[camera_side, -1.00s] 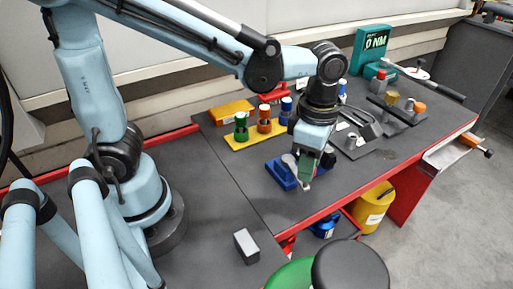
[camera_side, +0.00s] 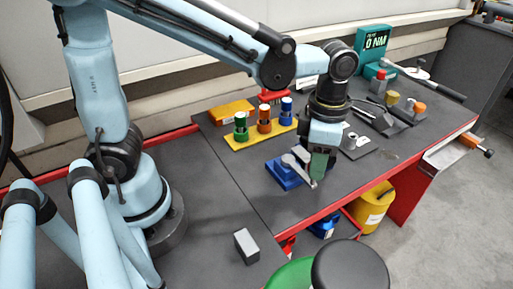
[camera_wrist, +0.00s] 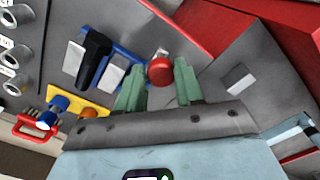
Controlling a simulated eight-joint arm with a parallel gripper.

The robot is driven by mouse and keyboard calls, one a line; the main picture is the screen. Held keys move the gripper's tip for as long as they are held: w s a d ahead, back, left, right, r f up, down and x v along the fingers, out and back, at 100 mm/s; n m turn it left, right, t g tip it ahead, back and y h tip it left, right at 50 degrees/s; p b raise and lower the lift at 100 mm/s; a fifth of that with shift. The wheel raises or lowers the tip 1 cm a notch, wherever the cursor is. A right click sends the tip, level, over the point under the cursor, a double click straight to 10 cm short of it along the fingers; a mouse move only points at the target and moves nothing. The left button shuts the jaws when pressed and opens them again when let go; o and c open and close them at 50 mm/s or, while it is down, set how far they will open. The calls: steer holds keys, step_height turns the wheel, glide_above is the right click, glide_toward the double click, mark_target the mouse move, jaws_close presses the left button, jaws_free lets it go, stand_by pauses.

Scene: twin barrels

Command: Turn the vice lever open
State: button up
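The vice (camera_side: 280,174) is a blue block on the bench, right of centre in the side view; it also shows in the wrist view (camera_wrist: 70,58). A pale grey lever (camera_side: 302,172) runs from its round pivot toward the bench's front. My gripper (camera_side: 318,176) points down just right of the lever, its green fingers partly overlapping in that view. In the wrist view my gripper (camera_wrist: 158,72) is open, fingers apart on either side of a red ball knob (camera_wrist: 160,71). I cannot tell whether the fingers touch the knob. The knob is not visible in the side view.
A yellow rack (camera_side: 262,134) with green, orange and blue cylinders stands behind the vice. A grey block (camera_side: 246,245) sits at the bench's front. Dark holders with small parts (camera_side: 400,112) and a green torque display (camera_side: 372,50) are at right. The bench left of the vice is clear.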

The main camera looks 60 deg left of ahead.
steer(key=o, duration=0.4)
steer(key=shift+c, duration=0.2)
step_height(320, 180, up, 12)
stand_by(0.5)
steer(key=s+a+f+m+t, duration=0.1)
steer(key=a+f+m+t, duration=0.2)
steer(key=m, duration=1)
steer(key=s+a+f+m+t, duration=0.2)
steer(key=a+f+m+t, duration=0.2)
steer(key=a+m, duration=0.4)
steer(key=f+m, duration=0.1)
steer(key=m, duration=0.5)
steer(key=shift+s+a+f, duration=0.2)
steer(key=shift+s+a, duration=0.05)
steer(key=shift+a, duration=0.1)
